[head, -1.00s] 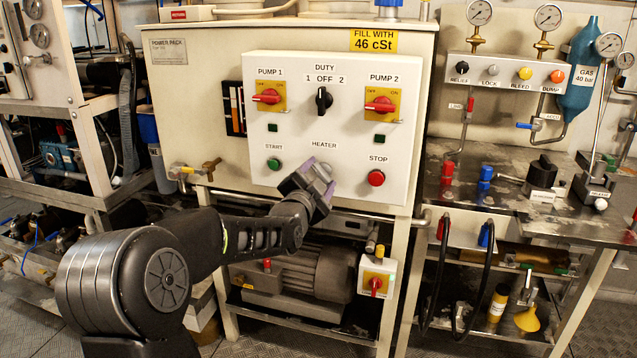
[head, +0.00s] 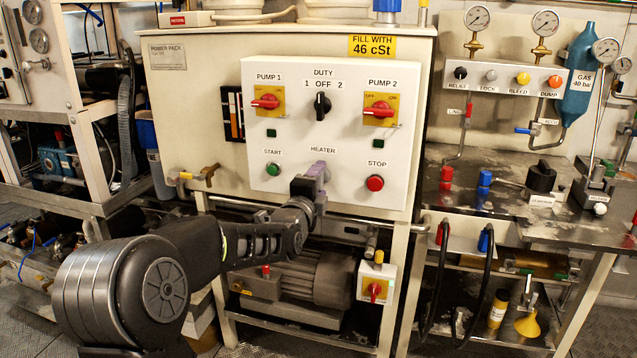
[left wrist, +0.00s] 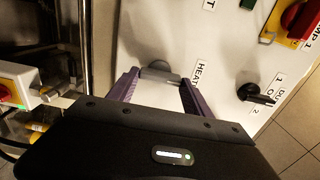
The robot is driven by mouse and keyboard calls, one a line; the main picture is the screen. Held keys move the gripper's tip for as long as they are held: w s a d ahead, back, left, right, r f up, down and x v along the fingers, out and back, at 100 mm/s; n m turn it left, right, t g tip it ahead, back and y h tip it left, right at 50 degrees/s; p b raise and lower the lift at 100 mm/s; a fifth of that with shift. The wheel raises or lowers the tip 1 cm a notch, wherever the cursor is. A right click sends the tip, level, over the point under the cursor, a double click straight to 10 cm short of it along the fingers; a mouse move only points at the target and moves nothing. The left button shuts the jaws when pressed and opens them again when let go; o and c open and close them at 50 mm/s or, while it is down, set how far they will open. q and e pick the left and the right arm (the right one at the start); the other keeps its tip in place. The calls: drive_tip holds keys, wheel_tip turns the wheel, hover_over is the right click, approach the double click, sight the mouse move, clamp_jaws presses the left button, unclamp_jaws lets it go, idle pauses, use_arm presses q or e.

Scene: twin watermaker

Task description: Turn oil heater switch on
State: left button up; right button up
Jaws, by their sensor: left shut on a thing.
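The heater switch, a grey knob (left wrist: 159,72), sits by the HEATER label on the white control panel (head: 345,150). My left gripper (head: 318,170) is at the panel just below that label, between the green START button (head: 273,169) and the red STOP button (head: 375,182). In the left wrist view the purple fingers (left wrist: 159,80) stand on both sides of the grey knob and are shut on it. In the head view the fingers hide most of the knob, so its setting cannot be read. My right gripper is not in view.
Above are the red PUMP 1 switch (head: 266,102), the black DUTY knob (head: 322,106) and the red PUMP 2 switch (head: 379,109). A motor (head: 318,278) and a pipe rail lie below the panel. A metal bench (head: 450,205) stands at right.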

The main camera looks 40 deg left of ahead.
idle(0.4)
use_arm(q)
drive_tip(key=o, duration=1.4)
drive_tip(key=shift+c, duration=0.2)
drive_tip(key=v, duration=0.7)
drive_tip(key=shift+s+d, duration=0.15)
drive_tip(key=shift+s, duration=0.25)
